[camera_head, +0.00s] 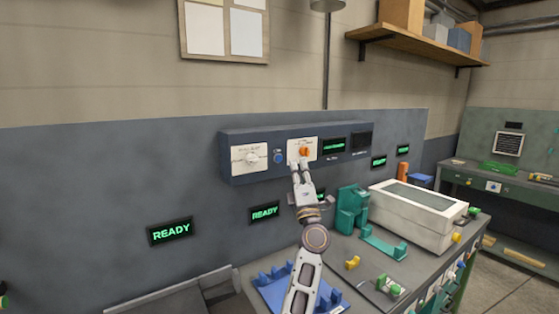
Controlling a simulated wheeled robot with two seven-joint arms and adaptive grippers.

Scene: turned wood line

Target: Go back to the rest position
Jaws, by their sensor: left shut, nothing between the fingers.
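My left gripper (298,164) is raised in front of the dark blue control panel (236,177) on the wall. Its fingers are shut with nothing between them. The fingertips are just below an orange knob (305,151) on a white plate. I cannot tell whether they touch it. My left arm comes up from the bottom edge of the view. My right gripper is not in view.
Below the panel, a workbench holds a blue fixture (268,281), a green stand (352,209) and a white box (415,231). Green-lit READY displays (171,231) hang on the wall. A wooden shelf (425,47) is at the upper right.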

